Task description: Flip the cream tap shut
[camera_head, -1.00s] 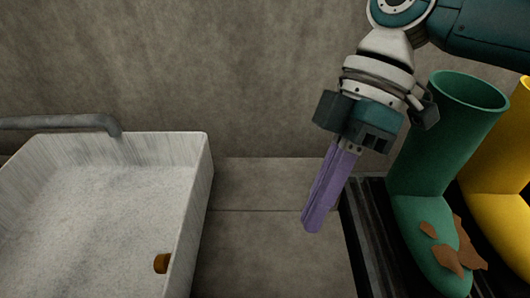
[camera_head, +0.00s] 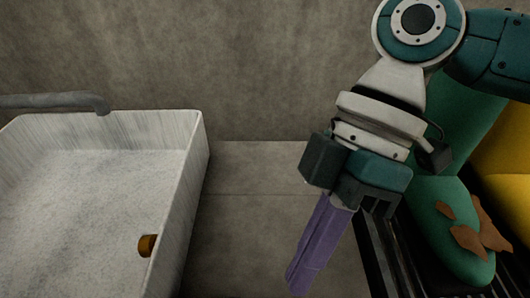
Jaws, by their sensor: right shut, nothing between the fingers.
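I see no cream tap lever in this view. A grey pipe (camera_head: 60,102) runs in from the left edge and bends down at the back rim of a whitish basin (camera_head: 196,165). I cannot tell whether this pipe belongs to the tap. My right gripper (camera_head: 300,282) has long purple fingers pressed together, pointing down with nothing between them. It hangs to the right of the basin, apart from it, in front of the bare grey slabs. My left gripper is not in view.
A small orange-brown knob (camera_head: 148,245) sits at the basin's right inner wall. A green boot (camera_head: 450,215) with brown patches and a yellow boot (camera_head: 508,155) stand on a dark ribbed tray (camera_head: 372,262) at right. The grey slabs (camera_head: 245,215) between are clear.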

